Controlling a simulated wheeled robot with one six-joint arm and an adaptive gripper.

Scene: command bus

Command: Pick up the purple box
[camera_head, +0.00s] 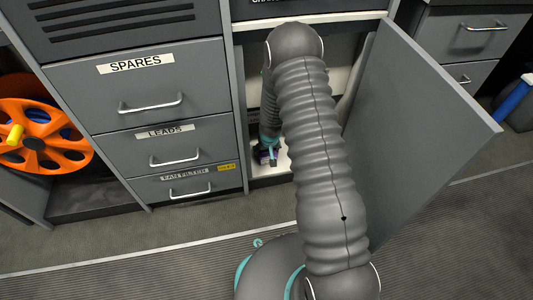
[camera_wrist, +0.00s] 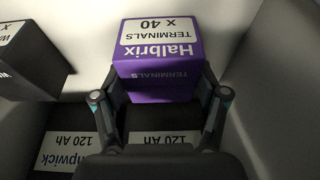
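The purple box (camera_wrist: 160,52) is at the upper middle of the wrist view. My gripper (camera_wrist: 160,82) has one finger at each side of the box's near end. I see no clear gap between fingers and box, but cannot tell whether they press on it. A small dark purple patch shows by the fingers there.
Black batteries (camera_wrist: 62,126) marked "120 Ah" lie below the gripper. A dark box (camera_wrist: 28,62) is at left. Pale cabinet walls (camera_wrist: 282,95) are close by. The grey cabinet door (camera_head: 415,110) stands open right of my arm. Closed drawers (camera_head: 150,92) are at left.

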